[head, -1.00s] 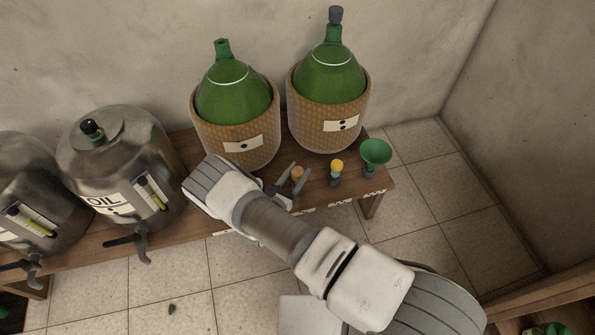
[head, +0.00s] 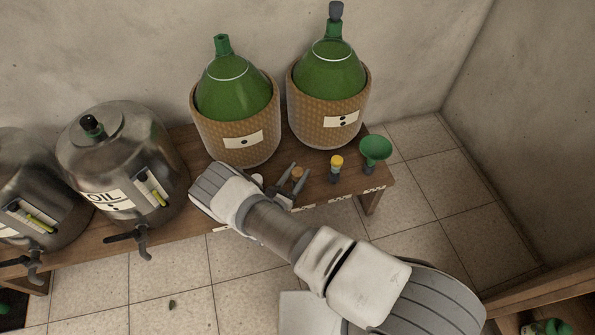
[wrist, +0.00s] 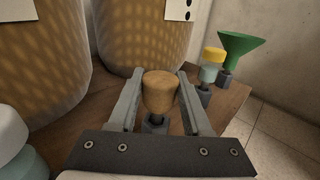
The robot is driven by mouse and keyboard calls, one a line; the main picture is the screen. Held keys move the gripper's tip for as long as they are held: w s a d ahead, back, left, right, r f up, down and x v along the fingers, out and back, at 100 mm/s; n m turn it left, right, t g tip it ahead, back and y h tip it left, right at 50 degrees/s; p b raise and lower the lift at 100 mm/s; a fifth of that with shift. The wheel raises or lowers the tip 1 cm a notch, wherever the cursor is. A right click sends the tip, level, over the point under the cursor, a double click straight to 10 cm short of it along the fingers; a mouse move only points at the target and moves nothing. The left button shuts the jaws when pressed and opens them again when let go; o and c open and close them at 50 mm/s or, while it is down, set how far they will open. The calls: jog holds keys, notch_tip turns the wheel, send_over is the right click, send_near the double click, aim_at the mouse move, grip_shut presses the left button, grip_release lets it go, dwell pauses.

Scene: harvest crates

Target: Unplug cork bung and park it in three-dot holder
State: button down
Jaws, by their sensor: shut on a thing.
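The cork bung (wrist: 160,92) is light brown and stands upright between the two fingers of my gripper (wrist: 159,100), which is shut on it. The cork also shows in the head view (head: 297,173). A dark grey holder (wrist: 155,124) is directly below the cork on the bench. Whether the cork's lower end is inside it is hard to tell. The holder's dot marks are hidden by my gripper. My gripper (head: 288,180) is low over the bench's front part in the head view.
A one-dot green demijohn (head: 235,90) with an open neck and a two-dot demijohn (head: 330,70) with a dark stopper stand behind. To the right are a yellow-topped piece (head: 337,163) and a green funnel (head: 376,149) in holders. Steel oil drums (head: 125,160) stand left.

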jog(key=shift+f, duration=0.75)
jog(key=shift+c, duration=1.3)
grip_release()
jog(key=p+v, duration=0.3)
jog(key=v, duration=1.4)
jog(key=shift+s, duration=0.2)
